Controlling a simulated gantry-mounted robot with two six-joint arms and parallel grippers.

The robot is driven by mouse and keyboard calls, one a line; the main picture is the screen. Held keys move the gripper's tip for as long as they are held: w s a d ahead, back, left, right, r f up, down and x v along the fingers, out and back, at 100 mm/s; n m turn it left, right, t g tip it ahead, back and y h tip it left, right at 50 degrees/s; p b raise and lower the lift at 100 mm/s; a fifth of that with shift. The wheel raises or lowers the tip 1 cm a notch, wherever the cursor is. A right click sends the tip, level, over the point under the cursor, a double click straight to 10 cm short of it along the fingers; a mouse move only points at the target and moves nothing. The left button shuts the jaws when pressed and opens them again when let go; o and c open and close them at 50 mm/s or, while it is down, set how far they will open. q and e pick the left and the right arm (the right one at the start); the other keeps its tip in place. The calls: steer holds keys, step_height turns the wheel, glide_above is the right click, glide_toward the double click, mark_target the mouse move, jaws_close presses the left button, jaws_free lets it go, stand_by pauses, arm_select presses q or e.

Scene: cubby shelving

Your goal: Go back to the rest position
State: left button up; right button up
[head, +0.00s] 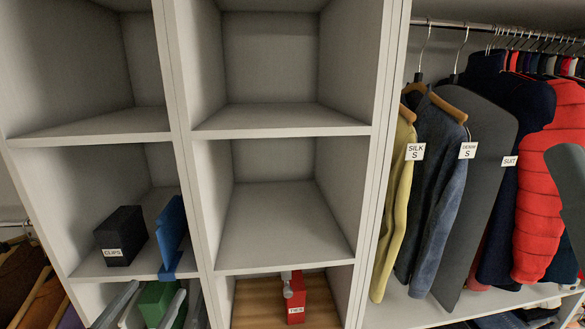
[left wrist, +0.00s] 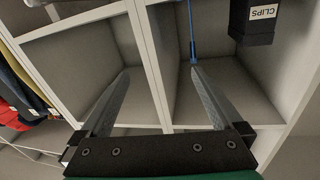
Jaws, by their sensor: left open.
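My left gripper (head: 158,289) is low at the left in the head view, in front of the lower edge of the left cubby column. In the left wrist view its two grey fingers (left wrist: 160,70) are spread wide, with nothing between their tips. They point toward the cubby openings. A green block-like shape (head: 157,304) shows between the fingers in the head view. I cannot tell whether it is a box or part of the gripper.
A black CLIPS box (head: 122,236) and an upright blue piece (head: 171,232) stand in the left cubby. A red TIES box (head: 296,303) is in the lower middle cubby. The middle cubby (head: 285,225) is empty. Hanging clothes (head: 480,170) fill the right side.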

arm_select(q)
steer(key=s+d+r+m+t+h, duration=0.1)
steer(key=s+d+r+t, duration=0.2)
steer(key=r, duration=0.7)
steer(key=s+d+r+m+t+h, duration=0.1)
steer(key=s+d+r+t+h, duration=0.3)
steer(key=r, duration=0.6)
steer(key=s+d+r+n+t+y, duration=0.1)
steer(key=s+r+n+t+y, duration=0.1)
steer(key=s+r, duration=0.6)
steer(key=shift+s+r+n+y, duration=0.3)
steer(key=shift+r+n+y, duration=0.1)
steer(key=shift+r+y, duration=0.4)
